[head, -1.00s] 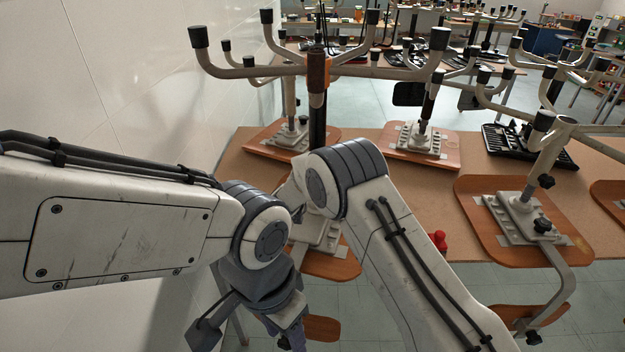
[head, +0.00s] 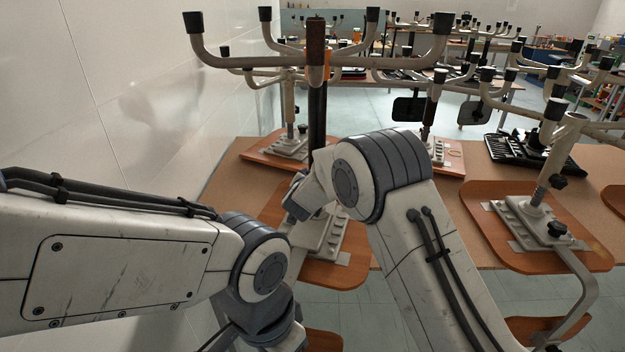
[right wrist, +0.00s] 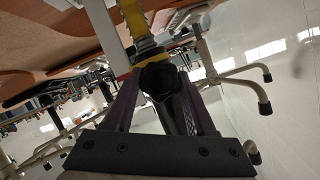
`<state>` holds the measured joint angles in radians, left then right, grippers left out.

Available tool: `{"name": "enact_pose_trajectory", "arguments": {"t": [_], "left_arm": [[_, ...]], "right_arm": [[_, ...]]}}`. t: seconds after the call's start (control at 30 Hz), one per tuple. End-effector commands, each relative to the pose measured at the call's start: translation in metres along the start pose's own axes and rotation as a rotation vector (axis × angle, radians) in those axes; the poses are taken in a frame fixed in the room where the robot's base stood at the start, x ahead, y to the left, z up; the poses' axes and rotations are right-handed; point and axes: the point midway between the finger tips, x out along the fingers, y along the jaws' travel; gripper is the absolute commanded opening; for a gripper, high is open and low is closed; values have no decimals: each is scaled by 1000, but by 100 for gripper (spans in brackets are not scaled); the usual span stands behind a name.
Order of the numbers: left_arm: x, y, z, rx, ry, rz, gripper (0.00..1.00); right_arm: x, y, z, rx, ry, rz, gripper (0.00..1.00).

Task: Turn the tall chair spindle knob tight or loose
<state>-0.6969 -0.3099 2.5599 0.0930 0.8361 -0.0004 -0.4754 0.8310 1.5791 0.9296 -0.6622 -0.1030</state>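The tall chair's dark spindle (head: 317,112) stands upright in the head view, its upturned base arms (head: 240,62) ending in black caps. Its knob is hidden behind my right arm there. In the right wrist view a round black knob (right wrist: 158,76) lies between the fingertips of my right gripper (right wrist: 160,82), below a yellow-marked post (right wrist: 138,22). The fingers stand apart on either side of the knob. Whether they press on it I cannot tell. My right gripper is hidden in the head view. My left gripper is below the head view's lower edge; only its wrist shows.
A wooden table (head: 228,190) carries other upturned chairs, one at the right with its own black knob (head: 557,230). A black tray (head: 535,160) lies behind. A white wall (head: 120,80) stands close on the left.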

Motion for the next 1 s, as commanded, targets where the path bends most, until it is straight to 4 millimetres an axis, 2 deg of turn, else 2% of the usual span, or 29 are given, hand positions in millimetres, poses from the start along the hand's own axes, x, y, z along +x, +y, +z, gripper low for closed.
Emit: {"name": "enact_pose_trajectory", "arguments": {"t": [0.03, 0.07, 0.47, 0.57, 0.8, 1.0], "left_arm": [[0, 0, 0, 0, 0, 0, 50], [0, 0, 0, 0, 0, 0, 50], [2, 0, 0, 0, 0, 0, 50], [5, 0, 0, 0, 0, 0, 50], [12, -1, 1, 0, 0, 0, 50], [15, -1, 1, 0, 0, 0, 50]], "right_arm": [[0, 0, -1, 1, 1, 0, 77], [0, 0, -1, 1, 1, 0, 84], [-6, 0, 1, -1, -1, -1, 84], [-19, -1, 1, -1, -1, -2, 84], [-68, -1, 1, -1, 0, -3, 84], [-96, 0, 0, 0, 1, -1, 84]]}}
